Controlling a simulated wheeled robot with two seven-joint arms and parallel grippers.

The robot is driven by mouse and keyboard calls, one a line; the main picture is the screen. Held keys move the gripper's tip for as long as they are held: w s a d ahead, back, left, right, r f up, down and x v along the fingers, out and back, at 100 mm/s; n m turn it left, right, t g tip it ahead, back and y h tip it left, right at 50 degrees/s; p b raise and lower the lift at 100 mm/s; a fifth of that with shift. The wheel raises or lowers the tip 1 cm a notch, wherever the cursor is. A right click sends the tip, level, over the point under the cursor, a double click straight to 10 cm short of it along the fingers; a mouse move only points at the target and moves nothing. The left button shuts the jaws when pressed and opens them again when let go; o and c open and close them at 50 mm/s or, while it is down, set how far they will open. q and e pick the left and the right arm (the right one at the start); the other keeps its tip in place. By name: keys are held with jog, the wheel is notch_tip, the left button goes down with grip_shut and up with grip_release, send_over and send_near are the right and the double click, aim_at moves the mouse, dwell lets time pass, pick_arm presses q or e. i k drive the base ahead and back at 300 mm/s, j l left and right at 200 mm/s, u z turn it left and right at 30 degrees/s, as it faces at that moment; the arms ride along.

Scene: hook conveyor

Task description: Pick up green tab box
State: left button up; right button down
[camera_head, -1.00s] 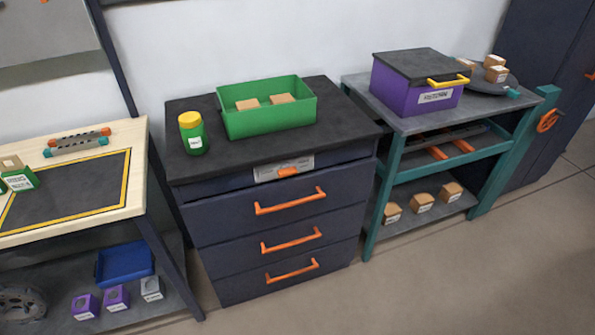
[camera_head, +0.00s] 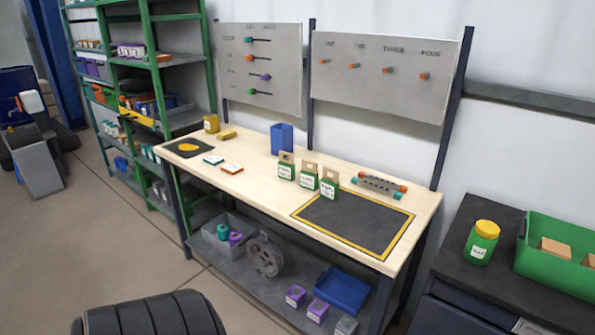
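The label text is too small to read surely. Neither of my grippers is in view.
A blue bin (camera_head: 282,139) stands behind the boxes, and a grey bar with coloured ends (camera_head: 380,186) lies to their right. A dark cabinet (camera_head: 500,275) with a green-and-yellow jar (camera_head: 481,242) is at the right. A dark ribbed object (camera_head: 150,316) shows at bottom left. The mat is clear.

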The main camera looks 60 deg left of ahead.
aim_at(309, 177)
jog(key=u, duration=1.7)
